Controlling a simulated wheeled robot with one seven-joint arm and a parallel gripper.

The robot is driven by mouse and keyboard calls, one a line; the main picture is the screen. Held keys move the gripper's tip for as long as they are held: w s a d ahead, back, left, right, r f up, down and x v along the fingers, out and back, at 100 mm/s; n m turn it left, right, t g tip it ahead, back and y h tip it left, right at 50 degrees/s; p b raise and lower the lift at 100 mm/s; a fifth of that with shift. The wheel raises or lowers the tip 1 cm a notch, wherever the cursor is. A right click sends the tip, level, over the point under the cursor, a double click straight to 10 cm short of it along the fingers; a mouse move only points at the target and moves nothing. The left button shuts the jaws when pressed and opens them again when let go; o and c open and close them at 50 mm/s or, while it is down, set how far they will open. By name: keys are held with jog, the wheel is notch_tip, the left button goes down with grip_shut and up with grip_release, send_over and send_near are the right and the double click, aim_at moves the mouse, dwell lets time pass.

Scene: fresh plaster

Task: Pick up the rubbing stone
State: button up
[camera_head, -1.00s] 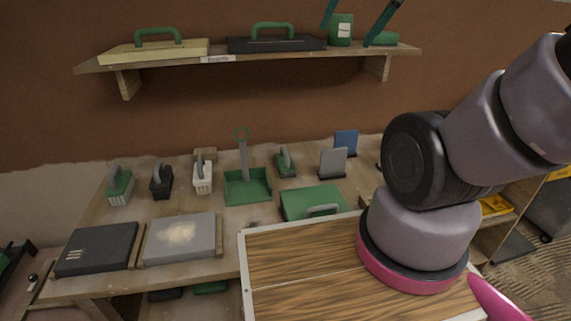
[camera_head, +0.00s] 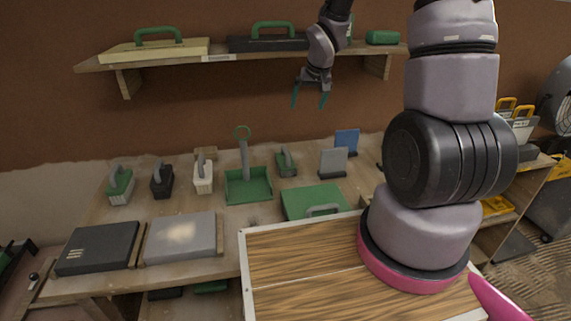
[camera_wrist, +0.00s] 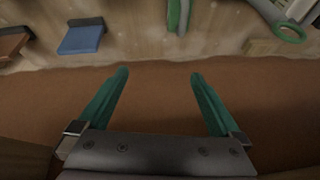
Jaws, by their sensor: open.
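I cannot tell for sure which piece is the rubbing stone. A small green block with a grey handle (camera_head: 286,162) stands at the back of the bench; it shows partly at the top of the wrist view (camera_wrist: 178,16). A plain tan block (camera_head: 205,154) lies by the wall, also in the wrist view (camera_wrist: 262,47). My gripper (camera_head: 309,104) hangs in front of the wall, above the back of the bench and below shelf height. Its teal fingers point down, open and empty, in the wrist view too (camera_wrist: 160,86). It touches nothing.
The wall shelf (camera_head: 230,57) holds handled floats and a green block (camera_head: 382,37). The bench carries handled tools, a green dustpan (camera_head: 247,186), a blue plate (camera_head: 346,141), a grey plate (camera_head: 333,161) and two slabs (camera_head: 180,238). A wooden board (camera_head: 300,270) is in front.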

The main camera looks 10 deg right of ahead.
aim_at(286, 155)
jog(key=shift+n+g+y, duration=0.4)
jog(key=shift+n+y, duration=0.1)
jog(key=shift+y, duration=0.3)
jog(key=s+x, duration=0.1)
jog(key=x, duration=0.5)
jog(key=s+x, duration=0.1)
jog(key=x, duration=0.5)
jog(key=s+a+f+x, duration=0.1)
jog(key=x, duration=0.5)
jog(key=shift+w+a+f, duration=0.1)
jog(key=shift+a+f, duration=0.05)
jog(key=shift+x, duration=2.8)
grip_shut()
notch_tip(286, 155, up, 10)
jog(key=shift+r, duration=0.1)
